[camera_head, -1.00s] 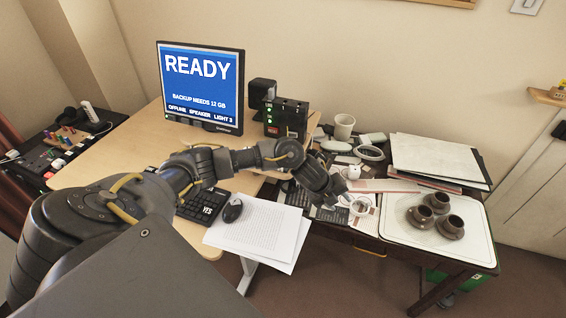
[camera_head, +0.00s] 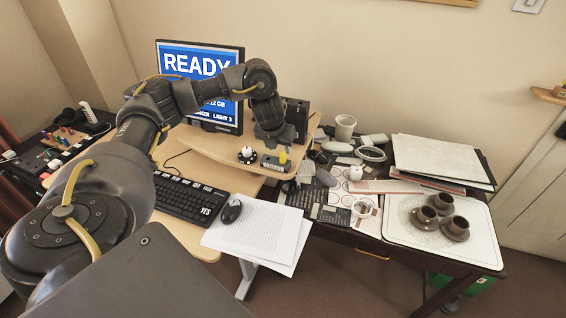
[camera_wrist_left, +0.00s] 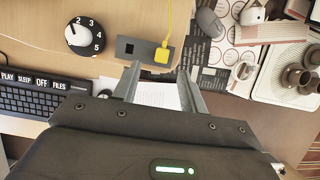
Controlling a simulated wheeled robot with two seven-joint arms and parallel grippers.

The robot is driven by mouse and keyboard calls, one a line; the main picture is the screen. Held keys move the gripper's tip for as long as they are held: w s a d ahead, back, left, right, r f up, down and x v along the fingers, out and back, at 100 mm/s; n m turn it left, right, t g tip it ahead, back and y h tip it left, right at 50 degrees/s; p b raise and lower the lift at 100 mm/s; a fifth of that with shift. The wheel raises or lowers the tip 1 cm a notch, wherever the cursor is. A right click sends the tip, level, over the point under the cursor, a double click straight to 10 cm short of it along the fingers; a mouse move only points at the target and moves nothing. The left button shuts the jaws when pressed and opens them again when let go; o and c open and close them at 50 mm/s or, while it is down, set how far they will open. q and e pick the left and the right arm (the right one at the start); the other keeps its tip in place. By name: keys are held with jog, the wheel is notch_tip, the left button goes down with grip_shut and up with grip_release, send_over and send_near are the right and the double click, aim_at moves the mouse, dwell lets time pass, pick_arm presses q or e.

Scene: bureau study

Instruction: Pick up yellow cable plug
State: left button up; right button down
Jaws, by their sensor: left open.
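The yellow cable plug (camera_wrist_left: 163,54) sits at the right end of a small dark socket block (camera_wrist_left: 130,46) on the wooden desk, its yellow cable running up and away in the left wrist view. In the head view the plug (camera_head: 283,156) is a small yellow spot on the block, just below my left gripper (camera_head: 273,141). My left gripper is open and empty. In the left wrist view its two fingers (camera_wrist_left: 160,72) point towards the block, with the plug between their lines and slightly beyond the tips. My right gripper is not in view.
A numbered dial (camera_wrist_left: 84,36) stands left of the block. A keyboard (camera_head: 186,198), mouse (camera_head: 231,211) and papers (camera_head: 258,232) lie nearer. A monitor (camera_head: 225,120) stands behind my arm. The cluttered dark table (camera_head: 340,230) and a tray with cups (camera_head: 408,236) are to the right.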

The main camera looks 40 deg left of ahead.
aim_at(282, 156)
pick_arm(q)
jog(key=shift+x, duration=0.85)
jog(key=shift+b+x, duration=0.45)
jog(key=shift+x, duration=2.15)
jog(key=shift+s+d, duration=0.1)
jog(key=shift+s, duration=0.05)
jog(key=shift+c, duration=0.3)
grip_shut()
